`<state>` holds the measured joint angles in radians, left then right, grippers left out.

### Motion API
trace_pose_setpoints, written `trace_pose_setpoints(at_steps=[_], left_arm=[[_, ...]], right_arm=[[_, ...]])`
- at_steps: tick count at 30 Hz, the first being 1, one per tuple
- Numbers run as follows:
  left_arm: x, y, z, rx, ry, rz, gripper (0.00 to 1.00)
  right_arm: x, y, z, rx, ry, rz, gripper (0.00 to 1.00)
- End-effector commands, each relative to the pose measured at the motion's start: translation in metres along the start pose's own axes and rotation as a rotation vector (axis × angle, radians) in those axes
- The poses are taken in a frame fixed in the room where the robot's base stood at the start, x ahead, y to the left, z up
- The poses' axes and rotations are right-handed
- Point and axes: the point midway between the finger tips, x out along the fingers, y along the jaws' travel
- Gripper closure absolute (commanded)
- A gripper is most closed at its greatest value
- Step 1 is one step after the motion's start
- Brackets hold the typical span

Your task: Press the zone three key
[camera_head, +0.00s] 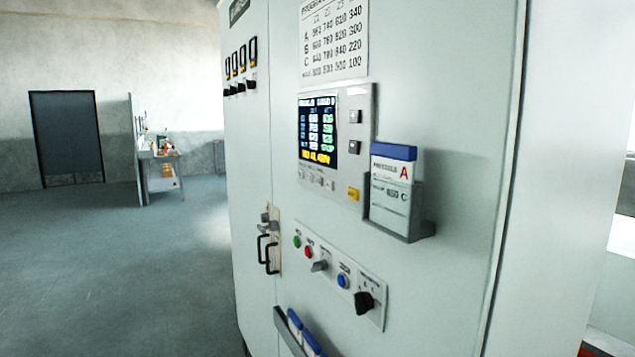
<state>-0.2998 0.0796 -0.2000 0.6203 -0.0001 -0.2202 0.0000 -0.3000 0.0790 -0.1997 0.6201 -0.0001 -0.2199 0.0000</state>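A control panel (347,120) with a lit screen (318,132) is mounted on the grey cabinet (450,120). Under the screen is a row of small pale keys (317,178). Their labels are too small to read, so I cannot tell which one is the zone three key. To the right of the screen are two dark-centred keys, an upper one (355,117) and a lower one (354,147), and a yellow key (353,194) below. Neither of my grippers is in view, and nothing covers the panel.
A holder (400,225) with a card marked A (393,165) juts out right of the panel. Below is a switch plate with a green button (297,242), red button (309,252), blue button (343,281) and black knob (364,303). Black handles (268,253) stick out at left. Open floor (120,270) lies left.

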Motion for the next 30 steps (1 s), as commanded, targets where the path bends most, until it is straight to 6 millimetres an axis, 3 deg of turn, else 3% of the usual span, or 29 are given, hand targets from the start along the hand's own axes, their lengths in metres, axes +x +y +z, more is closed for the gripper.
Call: trace_pose_setpoints(at_steps=[1, 10, 30], left_arm=[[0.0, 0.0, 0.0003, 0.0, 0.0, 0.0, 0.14], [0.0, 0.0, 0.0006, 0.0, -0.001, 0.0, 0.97], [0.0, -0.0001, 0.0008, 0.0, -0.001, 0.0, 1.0]], right_arm=[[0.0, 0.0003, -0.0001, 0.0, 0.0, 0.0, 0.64], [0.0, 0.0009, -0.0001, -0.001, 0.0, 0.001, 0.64], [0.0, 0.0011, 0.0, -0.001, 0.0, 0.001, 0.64]])
